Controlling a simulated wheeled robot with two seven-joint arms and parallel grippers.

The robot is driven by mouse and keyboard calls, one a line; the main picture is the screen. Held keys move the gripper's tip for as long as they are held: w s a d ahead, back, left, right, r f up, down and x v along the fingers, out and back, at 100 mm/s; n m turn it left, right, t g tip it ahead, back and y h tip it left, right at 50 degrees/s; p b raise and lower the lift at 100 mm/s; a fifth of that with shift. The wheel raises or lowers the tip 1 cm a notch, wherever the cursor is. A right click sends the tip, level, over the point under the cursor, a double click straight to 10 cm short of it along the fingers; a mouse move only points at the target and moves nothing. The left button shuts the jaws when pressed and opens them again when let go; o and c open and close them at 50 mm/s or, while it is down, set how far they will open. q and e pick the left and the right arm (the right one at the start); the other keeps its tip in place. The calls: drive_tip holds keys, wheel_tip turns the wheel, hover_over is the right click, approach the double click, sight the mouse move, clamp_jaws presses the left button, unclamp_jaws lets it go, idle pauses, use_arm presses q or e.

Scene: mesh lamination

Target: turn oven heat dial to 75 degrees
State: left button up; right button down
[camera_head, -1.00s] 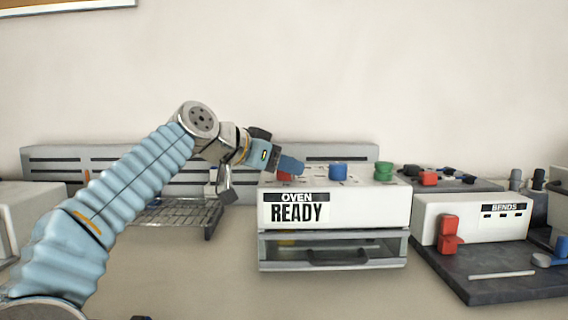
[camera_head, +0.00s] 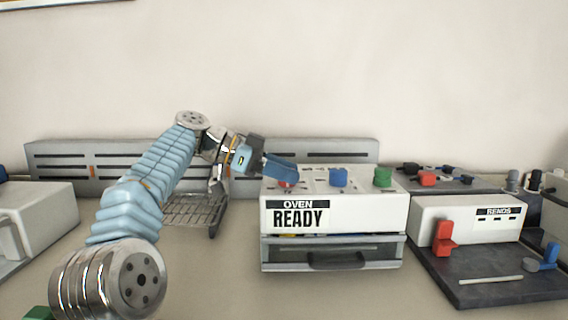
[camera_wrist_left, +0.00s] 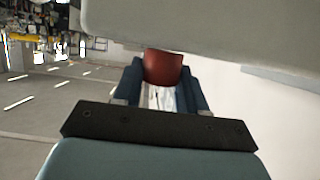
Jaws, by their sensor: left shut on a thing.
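The white oven (camera_head: 375,214) stands on the table in the head view, with an OVEN READY sign on its front. Red, blue (camera_head: 338,177) and green (camera_head: 382,177) dials are on its top. The red dial (camera_head: 287,183) is the leftmost and is mostly hidden by my left gripper (camera_head: 288,177). My left gripper is shut on the red dial. In the left wrist view the red dial (camera_wrist_left: 163,68) sits between the two blue fingers. The dial's angle marks cannot be read. My right gripper is not in view.
A wire rack (camera_head: 190,212) stands left of the oven. A white BENDS unit (camera_head: 465,222) with a red lever (camera_head: 443,240) sits on a dark base to the right. A grey slotted panel (camera_head: 80,160) runs along the wall. The table in front of the oven is clear.

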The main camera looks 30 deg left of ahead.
use_arm(q)
drive_tip(key=shift+d+f, duration=0.1)
drive_tip(key=shift+f, duration=0.1)
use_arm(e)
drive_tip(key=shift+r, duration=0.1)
use_arm(q)
drive_tip(key=o, duration=1)
drive_tip(key=shift+w, duration=0.15)
drive_tip(key=shift+r, duration=0.15)
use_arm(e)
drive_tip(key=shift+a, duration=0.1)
